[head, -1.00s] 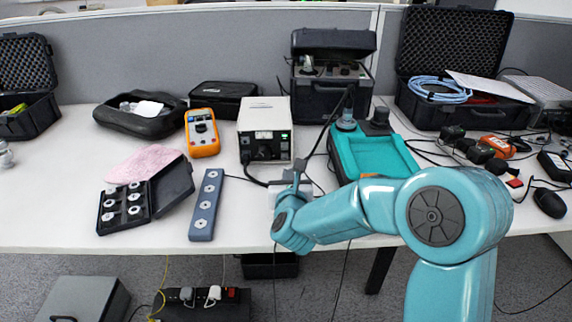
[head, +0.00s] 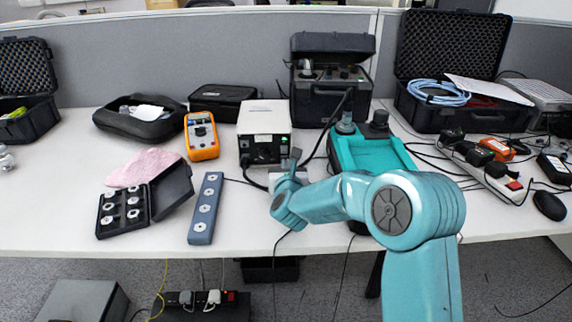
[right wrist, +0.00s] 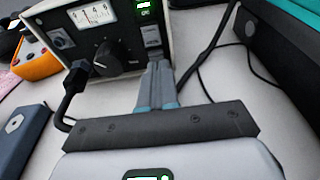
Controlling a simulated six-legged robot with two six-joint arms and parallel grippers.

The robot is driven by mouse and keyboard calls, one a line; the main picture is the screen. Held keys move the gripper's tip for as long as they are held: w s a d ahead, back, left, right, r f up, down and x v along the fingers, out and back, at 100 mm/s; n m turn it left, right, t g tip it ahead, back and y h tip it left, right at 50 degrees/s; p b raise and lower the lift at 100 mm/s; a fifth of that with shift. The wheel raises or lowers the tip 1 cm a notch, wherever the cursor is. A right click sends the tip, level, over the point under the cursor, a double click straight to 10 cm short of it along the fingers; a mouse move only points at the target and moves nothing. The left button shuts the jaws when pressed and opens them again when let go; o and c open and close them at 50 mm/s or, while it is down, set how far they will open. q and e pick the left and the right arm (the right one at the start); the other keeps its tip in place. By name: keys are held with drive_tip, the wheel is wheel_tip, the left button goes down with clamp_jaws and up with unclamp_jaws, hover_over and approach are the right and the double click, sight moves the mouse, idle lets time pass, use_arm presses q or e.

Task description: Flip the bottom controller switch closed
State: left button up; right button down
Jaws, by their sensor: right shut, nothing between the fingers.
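The controller (head: 265,116) is a white box with a dark front panel, standing mid-table. In the right wrist view its front (right wrist: 115,45) shows a dial meter, a black knob (right wrist: 118,57) and a lit green display (right wrist: 145,5). A small pale switch panel (right wrist: 151,36) sits below the display, at the right of the front. My right gripper (head: 294,158) is shut and empty, just in front of the controller's lower right. Its fingertips (right wrist: 158,70) cover what lies below the panel; I cannot tell if they touch the front. My left gripper is out of view.
A black plug and cable (right wrist: 72,88) stick out at the knob's left. A teal tray (head: 372,156) stands to the right. A blue-grey bar (head: 206,208), a black case of discs (head: 124,209) and an orange meter (head: 202,135) lie to the left.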

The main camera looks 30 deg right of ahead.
drive_tip(key=shift+x, duration=0.95)
drive_tip(key=shift+w+d+r+g+p, duration=0.2)
drive_tip(key=shift+r+g+p, duration=0.25)
drive_tip(key=shift+p, duration=0.35)
drive_tip(key=shift+a+f+b, duration=0.1)
drive_tip(key=shift+f+b, duration=0.25)
drive_tip(key=shift+f, duration=0.05)
